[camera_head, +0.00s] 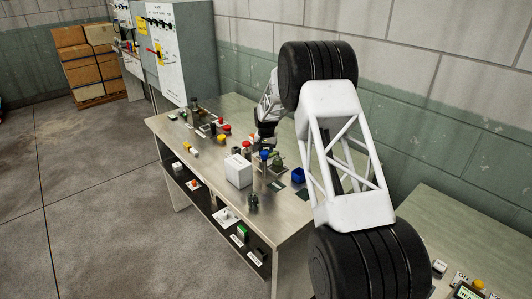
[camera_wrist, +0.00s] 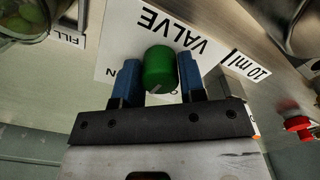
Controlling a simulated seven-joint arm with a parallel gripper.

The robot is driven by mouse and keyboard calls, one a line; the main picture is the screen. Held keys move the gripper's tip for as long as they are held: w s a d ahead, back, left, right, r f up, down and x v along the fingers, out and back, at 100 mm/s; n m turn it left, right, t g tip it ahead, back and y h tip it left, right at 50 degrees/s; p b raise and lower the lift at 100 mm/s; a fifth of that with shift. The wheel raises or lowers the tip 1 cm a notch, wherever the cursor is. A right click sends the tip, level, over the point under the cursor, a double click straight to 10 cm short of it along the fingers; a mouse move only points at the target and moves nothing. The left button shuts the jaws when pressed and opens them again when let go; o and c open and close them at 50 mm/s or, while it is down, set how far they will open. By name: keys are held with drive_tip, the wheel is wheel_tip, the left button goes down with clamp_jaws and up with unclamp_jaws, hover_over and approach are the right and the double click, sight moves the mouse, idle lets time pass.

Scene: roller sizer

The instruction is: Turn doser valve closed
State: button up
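In the wrist view, a round green valve knob (camera_wrist: 160,69) stands in front of a white label reading "VALVE" (camera_wrist: 172,32). My gripper (camera_wrist: 161,80) has its two blue fingers on either side of the knob. In the head view, my gripper (camera_head: 266,140) is low over the far side of the steel table (camera_head: 208,178). The green knob cannot be made out there.
The wrist view shows a "FILL" label (camera_wrist: 68,38) near a clear vessel, a "10 ml" label (camera_wrist: 251,69) and a red knob (camera_wrist: 297,124). In the head view, a white box (camera_head: 238,171), a blue container (camera_head: 298,175) and several small knobs crowd the table.

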drive_tip(key=c, duration=0.4)
drive_tip(key=shift+c, duration=0.2)
drive_tip(key=shift+n, duration=3)
drive_tip(key=o, duration=0.9)
drive_tip(key=shift+r, duration=0.1)
